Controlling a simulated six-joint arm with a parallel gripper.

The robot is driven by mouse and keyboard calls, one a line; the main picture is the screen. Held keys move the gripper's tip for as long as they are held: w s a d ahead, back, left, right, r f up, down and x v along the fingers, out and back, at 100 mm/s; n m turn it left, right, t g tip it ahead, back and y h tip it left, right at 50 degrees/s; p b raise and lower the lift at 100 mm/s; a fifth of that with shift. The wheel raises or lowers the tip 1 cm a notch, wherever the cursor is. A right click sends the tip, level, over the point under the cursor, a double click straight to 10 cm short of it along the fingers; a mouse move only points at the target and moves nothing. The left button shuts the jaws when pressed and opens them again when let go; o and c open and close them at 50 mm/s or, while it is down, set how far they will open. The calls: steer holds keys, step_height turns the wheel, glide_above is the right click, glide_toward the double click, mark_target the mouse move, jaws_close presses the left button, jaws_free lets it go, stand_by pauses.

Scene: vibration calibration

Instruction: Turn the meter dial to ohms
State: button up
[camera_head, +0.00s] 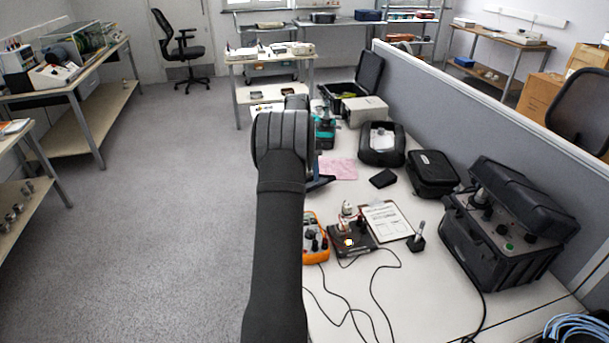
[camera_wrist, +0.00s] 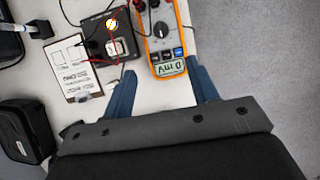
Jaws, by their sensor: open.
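The orange meter (camera_wrist: 182,38) lies on the bench at the top of the wrist view, its display (camera_wrist: 171,68) toward my gripper. The display shows characters that look like mV. Its dark dial (camera_wrist: 161,30) sits above the display; I cannot tell its setting for sure. My gripper (camera_wrist: 160,72) is open and empty, its two blue fingers spread either side of the display end, apart from the dial. In the head view the meter (camera_head: 311,222) is partly hidden behind my arm, and only a bit of a blue finger (camera_head: 321,182) shows.
A black device with a lit round part (camera_wrist: 115,47) stands beside the meter, with red and black leads. A clipboard (camera_wrist: 63,70) lies next to it. Black cases (camera_head: 433,174) and a large open case (camera_head: 505,240) stand right, before a grey partition (camera_head: 480,115). Cables cross the front bench.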

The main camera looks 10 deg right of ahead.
steer(key=s+r+t, duration=0.1)
steer(key=s+t, duration=0.3)
steer(key=s, duration=0.3)
step_height(320, 180, down, 17)
steer(key=shift+s+f, duration=0.1)
stand_by(0.6)
steer(key=shift+c, duration=0.4)
steer(key=c, duration=0.9)
